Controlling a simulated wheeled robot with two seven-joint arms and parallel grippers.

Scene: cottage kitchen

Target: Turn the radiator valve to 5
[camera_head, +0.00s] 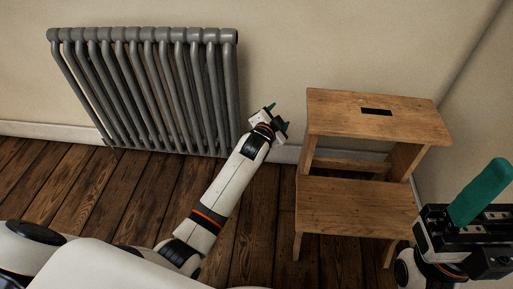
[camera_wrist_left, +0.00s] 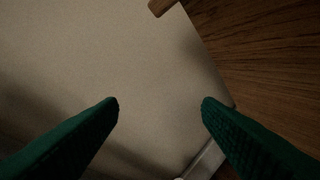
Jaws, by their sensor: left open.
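The grey ribbed radiator (camera_head: 150,85) stands against the wall in the head view. Its valve cannot be made out; my left gripper and wrist cover the area by the radiator's lower right end. My left gripper (camera_head: 278,118) is just right of that end, near the wall. In the left wrist view its two green fingers (camera_wrist_left: 160,104) are apart, with only bare wall between them. My right gripper (camera_head: 482,195) is at the right edge of the head view, with a green finger pointing up.
A wooden step stool (camera_head: 345,205) stands close to the right of my left gripper. The beige wall (camera_head: 290,45) and white skirting board (camera_head: 30,129) run behind. Dark plank floor (camera_head: 110,190) is clear in front of the radiator.

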